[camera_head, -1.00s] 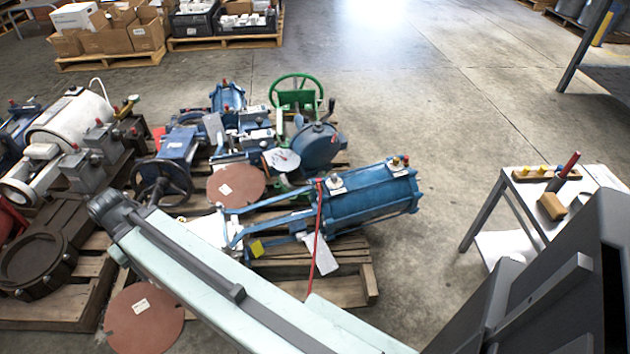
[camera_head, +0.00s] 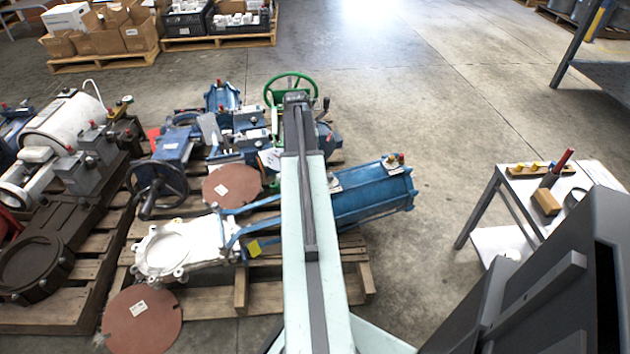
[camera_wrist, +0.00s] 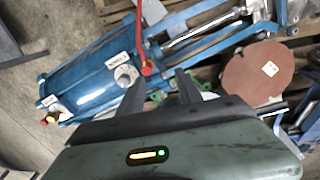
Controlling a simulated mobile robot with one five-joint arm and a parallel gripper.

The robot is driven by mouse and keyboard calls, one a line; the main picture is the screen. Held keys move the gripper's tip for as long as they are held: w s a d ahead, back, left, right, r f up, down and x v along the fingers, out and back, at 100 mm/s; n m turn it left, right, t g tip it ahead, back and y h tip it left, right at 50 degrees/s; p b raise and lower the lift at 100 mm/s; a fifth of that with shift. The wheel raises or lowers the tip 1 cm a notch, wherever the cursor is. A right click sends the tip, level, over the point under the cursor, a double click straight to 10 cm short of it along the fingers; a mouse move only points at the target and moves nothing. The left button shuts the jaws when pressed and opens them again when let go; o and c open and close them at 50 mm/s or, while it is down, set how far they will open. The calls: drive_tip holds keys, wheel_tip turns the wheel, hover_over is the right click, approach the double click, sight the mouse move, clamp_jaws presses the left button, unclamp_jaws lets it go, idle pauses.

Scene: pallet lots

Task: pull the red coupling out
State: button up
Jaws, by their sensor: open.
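A blue cylinder (camera_head: 370,195) lies on a wooden pallet, partly hidden behind my arm in the head view. It also shows in the wrist view (camera_wrist: 90,80), with a silver round fitting (camera_wrist: 126,75) near one end. A thin red hose with the red coupling (camera_wrist: 147,69) at its lower end stands beside that fitting; whether it is seated in a port I cannot tell. My gripper (camera_wrist: 160,82) is open and empty, with the red coupling just beyond the left fingertip. The head view does not show the fingers or the red hose.
A white flanged casting (camera_head: 165,252) and a brown disc (camera_head: 232,185) lie left of my arm. A green handwheel (camera_head: 290,88) stands behind it. A small table (camera_head: 500,200) is at the right. The concrete floor beyond the cylinder is clear.

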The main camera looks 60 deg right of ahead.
drive_tip(key=shift+s+d, duration=1.05)
drive_tip(key=shift+d, duration=0.1)
drive_tip(key=f+b, duration=0.9)
drive_tip(key=shift+s+d, duration=0.15)
drive_tip(key=shift+d, duration=0.05)
clamp_jaws()
idle(1.4)
